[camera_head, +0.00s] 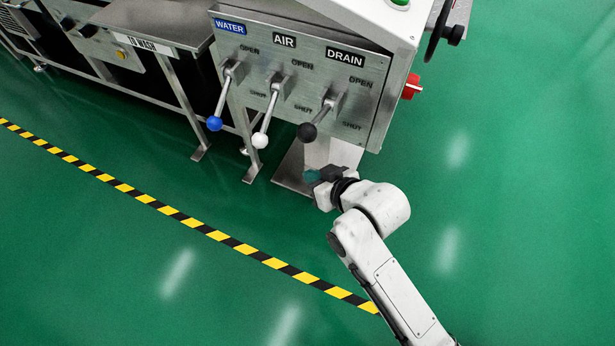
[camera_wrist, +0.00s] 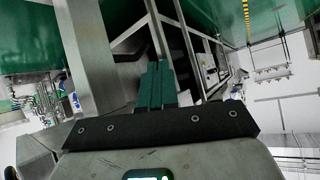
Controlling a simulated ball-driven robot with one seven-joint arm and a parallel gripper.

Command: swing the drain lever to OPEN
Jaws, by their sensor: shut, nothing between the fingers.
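The drain lever (camera_head: 320,115) is a metal rod with a black ball knob (camera_head: 307,132), on the panel under the DRAIN label (camera_head: 345,58). It slants down and left from its pivot, with OPEN marked above it and SHUT below right. My gripper (camera_head: 311,176) is below the black knob, apart from it, near the panel's lower edge. In the wrist view its green fingers (camera_wrist: 156,85) are together with nothing between them. I cannot make out the black knob in the wrist view.
The water lever with a blue knob (camera_head: 214,123) and the air lever with a white knob (camera_head: 260,140) stand left of the drain lever. Green floor lies open in front, crossed by a yellow-black stripe (camera_head: 217,235).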

